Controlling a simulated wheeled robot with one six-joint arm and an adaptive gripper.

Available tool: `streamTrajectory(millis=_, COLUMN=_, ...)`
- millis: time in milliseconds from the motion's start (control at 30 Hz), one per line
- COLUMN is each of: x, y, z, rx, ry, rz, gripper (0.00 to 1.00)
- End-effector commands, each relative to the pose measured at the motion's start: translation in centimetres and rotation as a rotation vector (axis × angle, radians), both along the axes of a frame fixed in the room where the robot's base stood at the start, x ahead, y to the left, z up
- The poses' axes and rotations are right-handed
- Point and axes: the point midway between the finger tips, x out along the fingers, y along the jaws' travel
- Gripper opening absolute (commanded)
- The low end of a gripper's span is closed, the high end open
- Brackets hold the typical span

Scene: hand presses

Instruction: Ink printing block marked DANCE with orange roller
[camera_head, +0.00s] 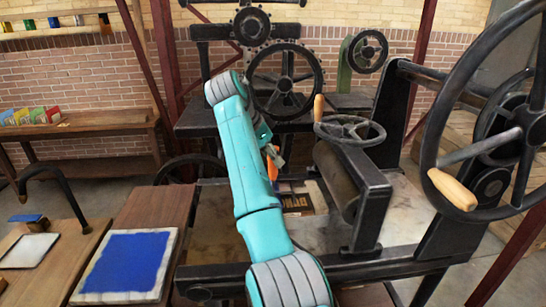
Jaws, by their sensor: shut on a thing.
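My gripper (276,154) shows only in part beside my turquoise arm, above the bed of the large press. It is shut on the orange roller (272,170), of which only a piece of orange shows; the rest is behind the arm. A dark block with brown lettering (297,203) lies on the press bed, just below and right of the roller. Its left part is hidden by my arm, and I cannot read its letters. I cannot tell whether the roller touches it.
A big handwheel (433,165) rises at the right. A blue inked slab (126,262) lies on a wooden table at the lower left. A paler slab (28,251) is farther left.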

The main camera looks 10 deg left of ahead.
Motion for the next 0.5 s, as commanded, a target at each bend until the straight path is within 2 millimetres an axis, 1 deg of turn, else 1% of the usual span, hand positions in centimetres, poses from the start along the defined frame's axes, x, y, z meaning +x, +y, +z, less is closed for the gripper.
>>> streamTrajectory(millis=500, x=0.02, y=0.0, z=-0.32, rx=0.0, ry=-0.002, rz=0.0, gripper=0.01)
